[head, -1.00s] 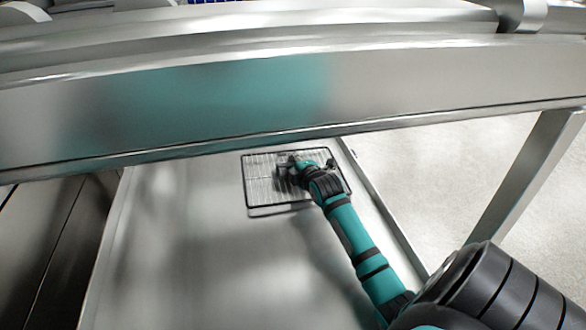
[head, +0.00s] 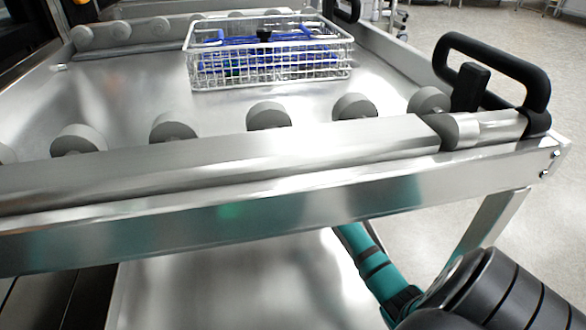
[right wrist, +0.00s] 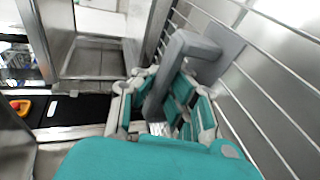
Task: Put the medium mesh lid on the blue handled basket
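The wire basket (head: 275,72) stands at the top middle of the head view, on the upper deck of a steel cart, with blue parts and a black piece inside it. The medium mesh lid (right wrist: 190,46) shows in the right wrist view as thin parallel wires with a grey handle. My right gripper (right wrist: 158,108) has its fingers on both sides of that handle and looks shut on it. In the head view the right arm goes under the deck's front edge, so its gripper and the lid are hidden there. My left gripper is not in view.
The deck's thick front rail (head: 230,165) with several grey rollers lies between my right arm and the basket. A black handle (head: 525,75) rises at the deck's right corner. The lower shelf (head: 220,295) is below. Bare deck surrounds the basket.

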